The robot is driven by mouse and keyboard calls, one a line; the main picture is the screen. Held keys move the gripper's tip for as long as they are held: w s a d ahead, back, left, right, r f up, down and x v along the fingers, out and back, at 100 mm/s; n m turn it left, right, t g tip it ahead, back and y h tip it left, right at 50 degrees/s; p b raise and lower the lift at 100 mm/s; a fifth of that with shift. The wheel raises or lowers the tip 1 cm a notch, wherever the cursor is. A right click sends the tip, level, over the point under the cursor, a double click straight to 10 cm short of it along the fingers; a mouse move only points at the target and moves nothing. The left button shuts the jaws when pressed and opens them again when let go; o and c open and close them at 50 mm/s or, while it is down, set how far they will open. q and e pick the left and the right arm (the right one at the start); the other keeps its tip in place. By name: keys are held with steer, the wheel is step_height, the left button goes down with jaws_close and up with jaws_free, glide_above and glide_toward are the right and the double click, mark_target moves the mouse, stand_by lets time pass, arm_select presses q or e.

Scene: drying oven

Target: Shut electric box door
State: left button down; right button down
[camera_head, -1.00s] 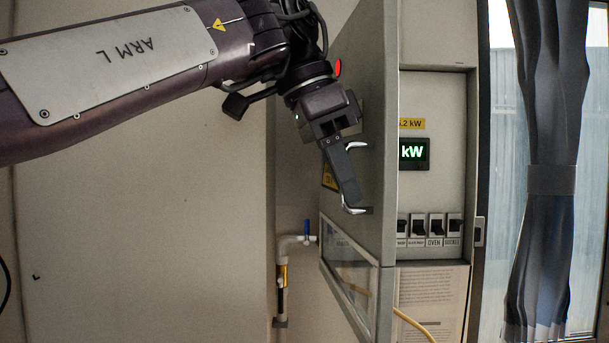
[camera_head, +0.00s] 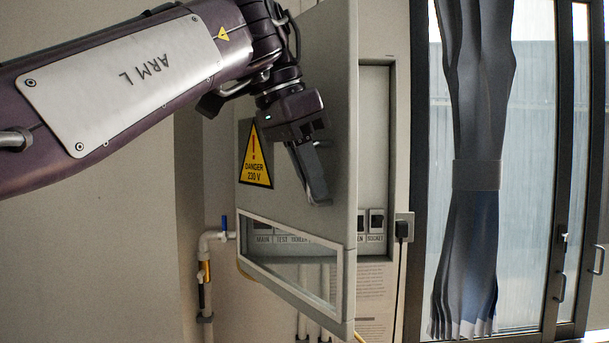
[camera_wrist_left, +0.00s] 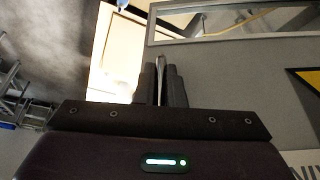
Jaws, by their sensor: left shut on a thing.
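The electric box door (camera_head: 335,110) is a grey panel standing partly open in the head view, with a warning sign (camera_head: 256,155) and a low window (camera_head: 290,262). Its free edge is on the right. Behind it, the electric box (camera_head: 378,110) shows a strip of its inside and some switches (camera_head: 376,220); the rest is hidden by the door. My left gripper (camera_head: 318,195) is in front of the door's outer face, fingers pointing down. In the left wrist view its fingers (camera_wrist_left: 162,80) are together on something thin that I cannot make out. My right gripper is not in view.
A pipe with a blue valve (camera_head: 224,226) runs down the wall left of the door. A plug (camera_head: 402,230) sits in a socket right of the box. A tied curtain (camera_head: 476,120) hangs before glass doors on the right.

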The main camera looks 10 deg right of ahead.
arm_select(q)
steer(key=shift+a+f, duration=0.1)
steer(key=c, duration=1.6)
jaws_free()
steer(key=shift+c, duration=0.2)
steer(key=shift+o, duration=0.6)
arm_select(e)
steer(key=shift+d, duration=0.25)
